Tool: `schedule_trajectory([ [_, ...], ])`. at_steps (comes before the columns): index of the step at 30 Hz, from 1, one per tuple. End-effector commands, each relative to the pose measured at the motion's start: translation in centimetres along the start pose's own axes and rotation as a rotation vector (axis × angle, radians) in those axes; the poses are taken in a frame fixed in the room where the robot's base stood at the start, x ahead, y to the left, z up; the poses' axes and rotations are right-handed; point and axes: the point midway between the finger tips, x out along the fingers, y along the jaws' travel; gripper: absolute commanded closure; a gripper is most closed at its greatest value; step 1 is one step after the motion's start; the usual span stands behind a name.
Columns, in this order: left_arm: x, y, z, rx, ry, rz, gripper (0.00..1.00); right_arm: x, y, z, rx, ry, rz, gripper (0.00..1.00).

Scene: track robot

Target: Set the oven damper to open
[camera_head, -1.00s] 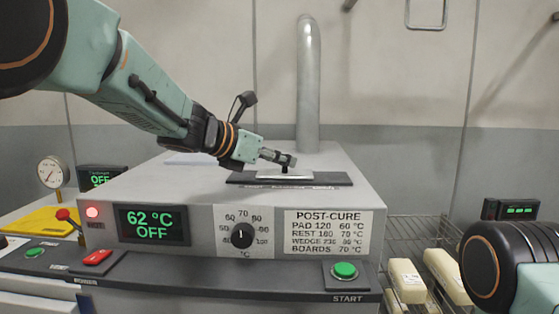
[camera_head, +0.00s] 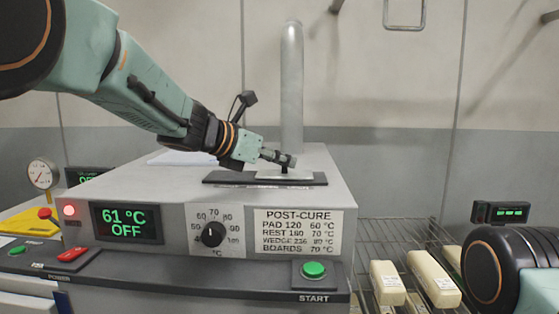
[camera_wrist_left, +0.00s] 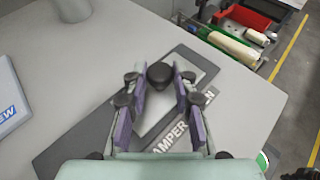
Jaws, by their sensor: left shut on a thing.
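The oven damper is a dark plate (camera_head: 222,179) on the oven top, with a light sliding piece (camera_head: 268,175) and a round dark knob. In the left wrist view the knob (camera_wrist_left: 160,74) stands between the fingertips, over the light slide (camera_wrist_left: 168,98). Lettering reading "DAMPER" runs along the dark plate (camera_wrist_left: 72,150), and the word at its right end is partly hidden by a finger. My left gripper (camera_head: 288,161) is shut on the knob, and the slide lies toward the right part of the plate. My right gripper is out of view.
The oven front has a display (camera_head: 126,222) reading 61 °C OFF, a dial (camera_head: 212,234) and a green start button (camera_head: 313,270). A grey pipe (camera_head: 291,90) rises behind the damper. A wire rack (camera_head: 378,235) with pale blocks stands right.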

Motion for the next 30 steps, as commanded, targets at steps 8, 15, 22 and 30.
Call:
schedule_trajectory([
  [8, -0.3, -0.1, 0.9, 0.008, -0.016, -0.007, 1.00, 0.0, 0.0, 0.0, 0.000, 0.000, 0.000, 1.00],
  [15, -0.2, -0.1, 0.5, 0.006, -0.010, -0.006, 0.54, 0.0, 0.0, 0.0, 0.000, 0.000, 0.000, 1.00],
  [22, -0.1, -0.1, 0.3, 0.005, -0.006, -0.006, 0.52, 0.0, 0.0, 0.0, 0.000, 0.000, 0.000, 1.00],
  [30, -1.9, -0.1, 0.4, 0.003, -0.007, -0.005, 0.52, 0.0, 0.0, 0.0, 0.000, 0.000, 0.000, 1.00],
])
